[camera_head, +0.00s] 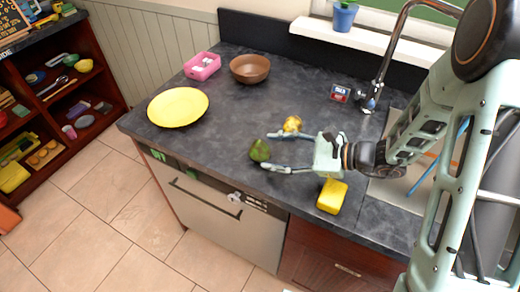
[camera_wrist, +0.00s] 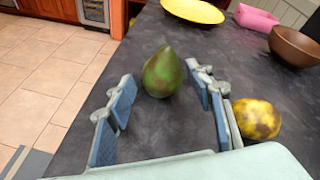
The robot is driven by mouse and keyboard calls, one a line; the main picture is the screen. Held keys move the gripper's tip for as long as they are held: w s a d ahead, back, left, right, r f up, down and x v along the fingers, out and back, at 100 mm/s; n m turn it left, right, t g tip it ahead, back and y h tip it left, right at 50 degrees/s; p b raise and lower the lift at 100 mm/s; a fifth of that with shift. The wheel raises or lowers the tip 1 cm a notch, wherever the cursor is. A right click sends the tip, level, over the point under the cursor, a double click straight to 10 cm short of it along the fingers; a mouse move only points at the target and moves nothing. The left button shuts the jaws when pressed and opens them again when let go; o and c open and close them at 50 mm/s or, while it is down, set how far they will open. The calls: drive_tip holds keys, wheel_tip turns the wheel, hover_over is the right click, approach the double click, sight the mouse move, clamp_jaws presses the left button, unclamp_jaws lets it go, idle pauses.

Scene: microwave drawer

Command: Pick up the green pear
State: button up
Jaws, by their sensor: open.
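The green pear (camera_head: 260,150) stands on the dark countertop near its front edge, to the left of my gripper. It also shows in the wrist view (camera_wrist: 163,73), upright with its narrow end up, with a few brownish patches. My gripper (camera_head: 272,151) is open and low over the counter, its fingers pointing left toward the pear. In the wrist view my gripper (camera_wrist: 160,95) has its blue-padded fingers spread, with the pear just ahead of and between the fingertips. I cannot tell whether a finger touches it.
A yellow-brown mottled fruit (camera_head: 292,124) lies just outside the far finger. A yellow sponge-like block (camera_head: 332,196) lies near the front edge. A yellow plate (camera_head: 178,107), pink container (camera_head: 202,66) and brown bowl (camera_head: 250,69) stand farther left and back. The sink and faucet (camera_head: 371,96) are right.

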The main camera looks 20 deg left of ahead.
sight(266, 151)
drive_tip(key=x, duration=0.3)
drive_tip(key=shift+a+f, duration=0.15)
drive_tip(key=c, duration=1)
